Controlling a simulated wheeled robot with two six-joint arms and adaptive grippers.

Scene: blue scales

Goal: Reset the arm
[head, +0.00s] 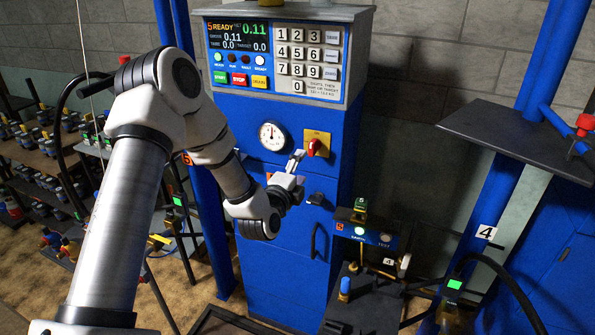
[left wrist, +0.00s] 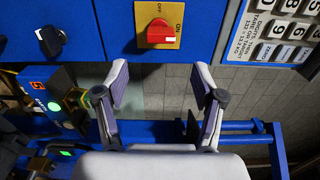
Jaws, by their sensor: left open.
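My left arm (head: 130,215) comes in from the left and reaches across the front of the blue scale cabinet (head: 270,268). My left gripper (head: 298,168) is open, and nothing shows between its fingers. In the head view it appears just below the red rotary switch (head: 317,147) on its yellow plate. In the left wrist view the open fingers (left wrist: 161,72) spread below the same switch (left wrist: 158,32), with a gap to it. I cannot tell the exact distance to the cabinet. My right gripper is not in view.
A display panel (head: 238,44) reading READY and a keypad (head: 305,50) top the cabinet, above a round gauge (head: 272,136). A small station (head: 366,232) with a green light stands at right. A dark shelf (head: 515,138) juts out right. Shelves of weights (head: 50,150) stand left.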

